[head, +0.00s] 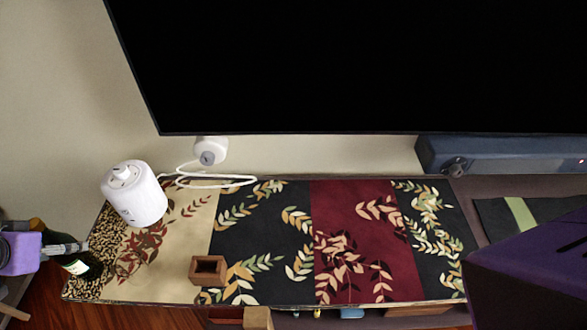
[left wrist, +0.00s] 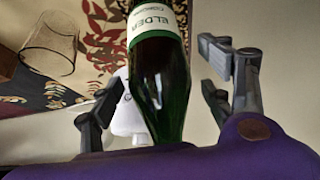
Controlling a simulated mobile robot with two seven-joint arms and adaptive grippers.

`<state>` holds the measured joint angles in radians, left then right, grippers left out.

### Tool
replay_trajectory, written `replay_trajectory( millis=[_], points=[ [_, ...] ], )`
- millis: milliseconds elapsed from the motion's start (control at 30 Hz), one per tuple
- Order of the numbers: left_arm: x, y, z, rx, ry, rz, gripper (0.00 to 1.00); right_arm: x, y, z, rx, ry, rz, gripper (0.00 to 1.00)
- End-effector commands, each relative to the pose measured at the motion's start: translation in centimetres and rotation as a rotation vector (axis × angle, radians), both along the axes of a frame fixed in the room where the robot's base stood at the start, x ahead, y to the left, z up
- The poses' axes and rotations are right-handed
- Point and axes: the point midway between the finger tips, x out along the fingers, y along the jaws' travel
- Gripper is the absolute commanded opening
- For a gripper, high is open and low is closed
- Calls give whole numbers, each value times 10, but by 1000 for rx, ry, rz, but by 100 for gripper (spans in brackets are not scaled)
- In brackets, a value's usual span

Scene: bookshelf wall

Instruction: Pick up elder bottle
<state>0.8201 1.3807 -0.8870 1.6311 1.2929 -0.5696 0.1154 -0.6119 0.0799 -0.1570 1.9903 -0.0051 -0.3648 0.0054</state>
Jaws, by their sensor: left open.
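The elder bottle (head: 84,266) is dark green with a pale label and stands at the left end of the patterned cabinet top, partly hidden by my left gripper (head: 66,248). In the left wrist view the bottle (left wrist: 158,85) shows its "ELDER" label and lies between the two spread fingers of my left gripper (left wrist: 160,72). The left finger is close to the glass, and a wider gap shows on the right. The fingers are open and do not grip it. My right gripper's fingers are not seen.
A white round device (head: 133,195) stands just right of the bottle, with a cable and a smaller white device (head: 210,150) behind. A small brown wooden box (head: 208,270) sits near the front edge. A large black screen (head: 350,65) hangs above a soundbar (head: 500,153).

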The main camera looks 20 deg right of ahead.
Motion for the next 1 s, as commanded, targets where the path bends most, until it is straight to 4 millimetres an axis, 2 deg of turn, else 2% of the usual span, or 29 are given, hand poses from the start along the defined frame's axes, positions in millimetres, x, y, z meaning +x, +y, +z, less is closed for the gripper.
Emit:
replay_trajectory(
  millis=[133, 700, 1000],
  points=[
    [0, 0, 1, 0, -1, 0, 73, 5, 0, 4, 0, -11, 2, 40],
    [0, 0, 1, -1, 0, -1, 0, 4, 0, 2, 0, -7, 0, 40],
    [1, 0, 3, -2, -4, 0, 0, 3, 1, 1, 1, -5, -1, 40]
  ],
)
